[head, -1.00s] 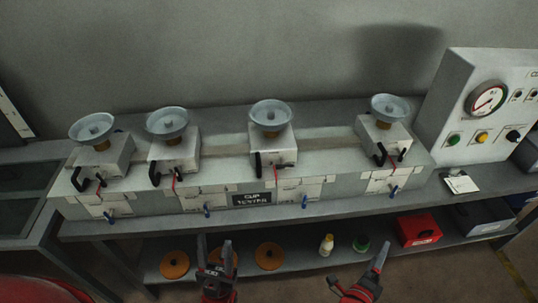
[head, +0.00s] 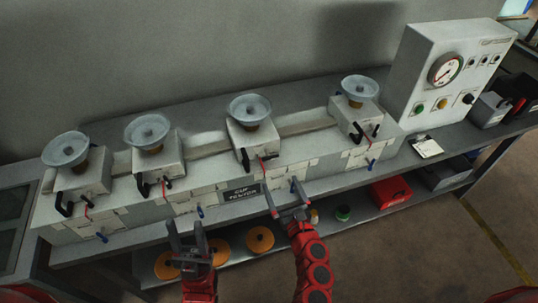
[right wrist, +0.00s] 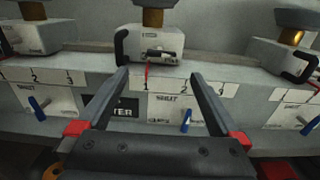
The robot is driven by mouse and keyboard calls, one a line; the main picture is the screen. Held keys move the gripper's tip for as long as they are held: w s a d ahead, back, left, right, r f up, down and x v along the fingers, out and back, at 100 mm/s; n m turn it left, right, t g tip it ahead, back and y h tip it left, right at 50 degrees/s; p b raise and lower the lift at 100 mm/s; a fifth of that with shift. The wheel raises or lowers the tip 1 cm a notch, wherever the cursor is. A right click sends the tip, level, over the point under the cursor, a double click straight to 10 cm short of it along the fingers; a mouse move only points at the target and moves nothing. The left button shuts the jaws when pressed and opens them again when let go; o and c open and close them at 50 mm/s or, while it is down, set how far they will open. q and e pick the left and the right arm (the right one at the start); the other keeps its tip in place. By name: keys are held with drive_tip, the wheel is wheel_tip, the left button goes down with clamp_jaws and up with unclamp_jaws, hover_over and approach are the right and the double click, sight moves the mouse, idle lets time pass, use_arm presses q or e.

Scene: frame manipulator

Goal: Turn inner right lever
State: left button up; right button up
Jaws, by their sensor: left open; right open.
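The inner right lever is a small blue lever (head: 293,186) on the front panel of the third station from the left. In the right wrist view the blue lever (right wrist: 186,121) hangs slightly tilted below a "SHUT" label, between the lines of the fingers and nearer the right one. My right gripper (head: 286,195) is open and empty in front of this panel; its fingers (right wrist: 160,76) point towards the panel. I cannot tell whether a finger touches the lever. My left gripper (head: 186,228) is open and empty, lower and further left, in front of the bench.
Similar blue levers sit at the far left (head: 102,237), inner left (head: 200,211) and far right (head: 371,164). White boxes with black handles and grey cups (head: 249,109) stand above. A gauge panel (head: 445,75) is at right. Orange discs (head: 260,239) and a red box (head: 391,191) lie on the lower shelf.

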sight(270, 159)
drive_tip(key=x, duration=1)
drive_tip(key=shift+w+f+p, duration=0.1)
drive_tip(key=shift+w+p, duration=0.15)
drive_tip(key=shift+p, duration=0.05)
drive_tip(key=shift+x, duration=0.85)
drive_tip(key=c, duration=1.3)
